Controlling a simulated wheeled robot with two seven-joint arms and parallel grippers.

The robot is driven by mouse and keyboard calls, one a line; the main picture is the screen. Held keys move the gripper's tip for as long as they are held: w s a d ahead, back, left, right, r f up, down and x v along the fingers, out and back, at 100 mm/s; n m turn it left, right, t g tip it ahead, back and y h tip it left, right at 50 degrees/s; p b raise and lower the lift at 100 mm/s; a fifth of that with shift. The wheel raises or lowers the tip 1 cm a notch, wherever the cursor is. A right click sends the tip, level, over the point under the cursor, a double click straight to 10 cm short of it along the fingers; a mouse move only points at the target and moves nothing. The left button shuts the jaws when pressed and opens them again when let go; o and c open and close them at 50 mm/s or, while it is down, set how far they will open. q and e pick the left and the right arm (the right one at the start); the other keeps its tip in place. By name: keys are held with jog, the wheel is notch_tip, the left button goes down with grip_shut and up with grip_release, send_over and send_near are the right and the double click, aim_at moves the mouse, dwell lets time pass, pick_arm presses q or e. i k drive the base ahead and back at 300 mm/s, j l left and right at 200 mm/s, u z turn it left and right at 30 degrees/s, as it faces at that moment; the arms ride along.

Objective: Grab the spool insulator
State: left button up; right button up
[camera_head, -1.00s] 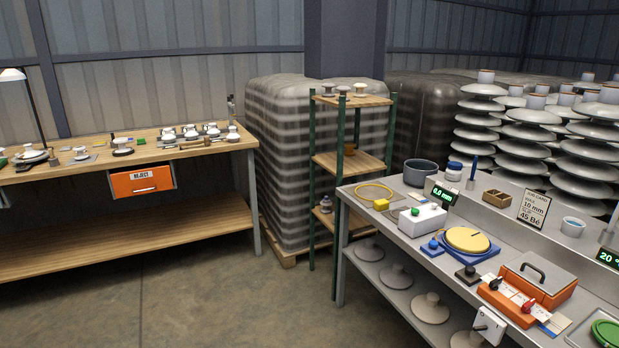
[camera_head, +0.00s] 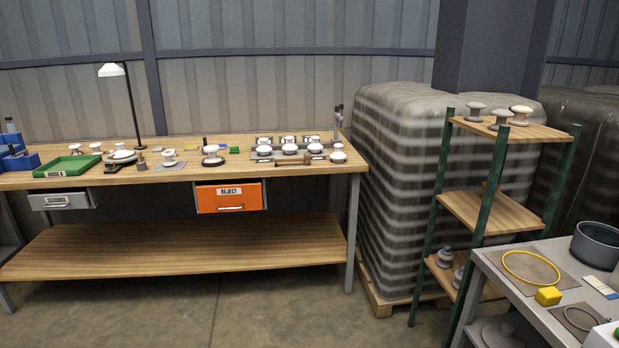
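Three spool-shaped insulators stand upright on the top board of a green-posted wooden shelf rack at the right: a grey-brown one (camera_head: 475,111), a grey one (camera_head: 501,118) in front, and a cream one (camera_head: 520,115). More grey insulators (camera_head: 446,257) sit on the rack's low board, partly hidden by a post. Several white insulators (camera_head: 289,146) stand on the wooden workbench. I cannot tell which single one is the task's spool insulator. Neither of my grippers shows.
The wooden bench (camera_head: 170,184) carries a lamp (camera_head: 113,70), a green tray (camera_head: 67,167) and an orange reject drawer (camera_head: 230,196). A wrapped pallet stack (camera_head: 400,180) stands between bench and rack (camera_head: 487,209). A grey table (camera_head: 505,275) fills the lower right. The floor in front is clear.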

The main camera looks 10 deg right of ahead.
aim_at(475, 107)
jog(key=i+z, duration=0.15)
jog(key=i, duration=0.45)
jog(key=i+j+z, duration=0.15)
jog(key=i, duration=0.4)
jog(key=i+j+z, duration=0.15)
jog(key=i, duration=0.45)
